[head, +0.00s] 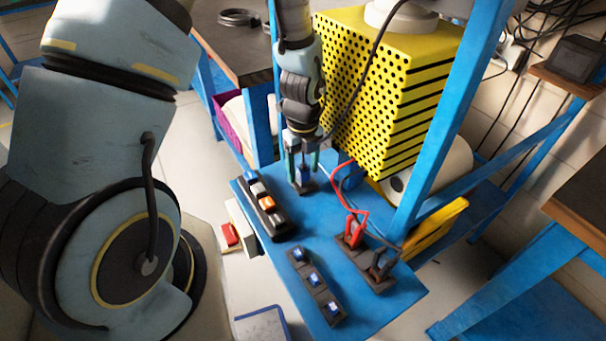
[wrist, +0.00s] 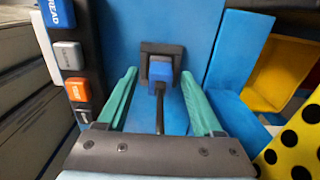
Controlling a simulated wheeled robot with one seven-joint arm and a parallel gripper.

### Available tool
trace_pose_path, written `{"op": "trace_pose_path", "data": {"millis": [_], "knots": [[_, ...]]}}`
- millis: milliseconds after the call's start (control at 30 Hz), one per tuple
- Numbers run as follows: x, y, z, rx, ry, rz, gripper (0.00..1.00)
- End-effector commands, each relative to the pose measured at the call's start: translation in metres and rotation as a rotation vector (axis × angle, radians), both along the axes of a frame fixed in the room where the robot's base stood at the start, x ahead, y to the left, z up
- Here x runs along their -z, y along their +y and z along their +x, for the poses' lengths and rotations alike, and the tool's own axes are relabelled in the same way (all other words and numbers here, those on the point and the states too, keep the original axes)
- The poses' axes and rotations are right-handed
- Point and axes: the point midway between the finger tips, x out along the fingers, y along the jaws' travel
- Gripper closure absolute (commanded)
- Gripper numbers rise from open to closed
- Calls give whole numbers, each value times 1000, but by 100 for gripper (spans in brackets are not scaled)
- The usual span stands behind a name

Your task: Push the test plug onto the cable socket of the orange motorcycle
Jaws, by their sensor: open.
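The test plug is most likely the small blue plug (wrist: 160,72) with a dark cable, seated in a dark holder (wrist: 176,48) on the blue bench (head: 345,205). In the head view the blue plug (head: 303,173) shows between the fingers of my gripper (head: 303,170). My gripper is open. In the wrist view its two green fingers (wrist: 160,76) stand either side of the plug, with a gap at each side. Three small blue-topped pieces sit on a dark strip (head: 315,287) at the bench's front; I cannot tell which is a cable socket. No orange motorcycle is recognisable.
A dark button box (head: 274,222) with blue, grey, orange and black buttons stands left of the plug. A red clamp (head: 353,232) and a dark clamp (head: 380,265) with cables are at the right. A yellow perforated cabinet (head: 385,90) and blue post (head: 455,110) stand close behind.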

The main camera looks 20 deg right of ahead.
Motion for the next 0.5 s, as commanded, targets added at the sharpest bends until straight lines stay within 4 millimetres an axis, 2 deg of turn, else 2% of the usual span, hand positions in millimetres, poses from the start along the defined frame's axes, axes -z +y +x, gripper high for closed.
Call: {"op": "trace_pose_path", "data": {"millis": [200,500], "knots": [[0,0,0,0,0,0,35],[0,0,0,0,0,0,68]]}}
